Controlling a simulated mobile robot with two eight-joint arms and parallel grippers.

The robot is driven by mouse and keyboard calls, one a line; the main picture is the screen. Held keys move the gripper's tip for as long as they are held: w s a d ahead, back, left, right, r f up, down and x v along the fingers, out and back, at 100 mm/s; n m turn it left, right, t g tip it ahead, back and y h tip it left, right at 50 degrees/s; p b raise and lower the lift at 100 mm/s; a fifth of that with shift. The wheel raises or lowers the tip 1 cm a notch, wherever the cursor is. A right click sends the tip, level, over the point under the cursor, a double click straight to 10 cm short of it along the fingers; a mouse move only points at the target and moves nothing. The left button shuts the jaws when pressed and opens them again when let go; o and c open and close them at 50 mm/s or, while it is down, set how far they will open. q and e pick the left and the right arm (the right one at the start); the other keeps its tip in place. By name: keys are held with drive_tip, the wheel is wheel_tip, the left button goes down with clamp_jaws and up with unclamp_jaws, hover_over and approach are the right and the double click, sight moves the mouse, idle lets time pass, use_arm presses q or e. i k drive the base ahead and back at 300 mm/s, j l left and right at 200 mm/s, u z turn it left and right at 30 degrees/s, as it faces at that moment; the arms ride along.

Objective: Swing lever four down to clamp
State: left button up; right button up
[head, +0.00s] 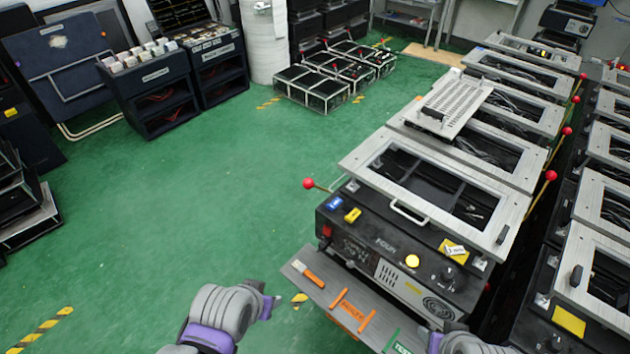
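Several levers with red ball knobs stick out from the row of fixtures on the right. One knob (307,183) is at the left side of the nearest fixture (390,240), its rod running right to the fixture. Others rise along the right side: a near one (550,175), one behind it (567,131), and smaller ones farther back. I see no numbers, so I cannot tell which is lever four. My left gripper (272,300) is low over the floor, left of the front panel and apart from every lever. My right gripper (437,342) is mostly cut off at the bottom edge. Finger openings are unclear.
A sloped front panel (322,290) with orange and green labels juts from the nearest fixture. A second row of fixtures (600,265) stands close on the right, across a narrow gap. Bins (150,85) and crates (312,88) stand at the back. The green floor at left is clear.

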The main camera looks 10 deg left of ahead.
sight(308, 184)
drive_tip(key=i+j+z, duration=0.2)
drive_tip(key=j+z, duration=0.2)
drive_tip(key=j, duration=0.65)
drive_tip(key=j+z, duration=0.4)
drive_tip(key=j, duration=0.7)
drive_tip(key=k+j, duration=0.2)
drive_tip(key=k+j+z, duration=0.15)
drive_tip(key=k, duration=0.25)
drive_tip(key=i+j+u, duration=0.45)
drive_tip(key=i+j, duration=0.15)
drive_tip(key=j, duration=0.15)
